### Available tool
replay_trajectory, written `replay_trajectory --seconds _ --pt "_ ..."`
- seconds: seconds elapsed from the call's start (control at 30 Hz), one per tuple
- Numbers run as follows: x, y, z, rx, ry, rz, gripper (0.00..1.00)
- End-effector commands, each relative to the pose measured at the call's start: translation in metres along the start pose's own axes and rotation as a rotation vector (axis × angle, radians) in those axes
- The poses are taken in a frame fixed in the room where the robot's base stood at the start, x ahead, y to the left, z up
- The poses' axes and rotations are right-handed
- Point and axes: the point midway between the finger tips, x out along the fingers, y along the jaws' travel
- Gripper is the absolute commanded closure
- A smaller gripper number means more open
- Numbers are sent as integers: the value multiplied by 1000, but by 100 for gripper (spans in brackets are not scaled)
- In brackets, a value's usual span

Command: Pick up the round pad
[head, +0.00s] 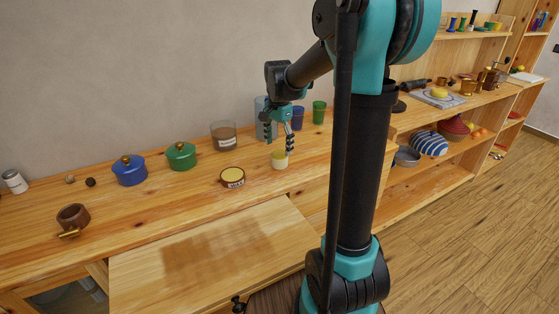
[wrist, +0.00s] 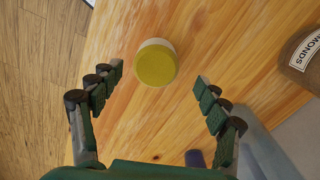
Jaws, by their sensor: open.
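The round pad (head: 279,160) looks like a short, thick disc with a yellow top and a pale side. It stands on the wooden counter (head: 140,220). In the wrist view the pad (wrist: 156,64) lies between the fingertips and a little ahead of them, with clear gaps on both sides. My gripper (head: 279,145) points down just above the pad, its fingers spread. In the wrist view my gripper (wrist: 159,77) is open and holds nothing. I cannot tell the exact height of the fingertips over the counter.
A labelled tin (head: 232,177) stands left of the pad. A glass jar (head: 223,136), a tall clear glass (head: 264,117), a blue cup (head: 298,117) and a green cup (head: 319,112) stand behind. Green (head: 181,156) and blue (head: 129,171) lidded pots are farther left. The counter in front is clear.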

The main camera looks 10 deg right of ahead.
Motion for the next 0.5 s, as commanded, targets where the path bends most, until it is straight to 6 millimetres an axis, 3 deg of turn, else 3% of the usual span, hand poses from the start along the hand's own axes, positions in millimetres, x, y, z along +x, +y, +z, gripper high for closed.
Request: replay_trajectory --seconds 0.5 --pt "53 5 -4 -1 0 0 24"
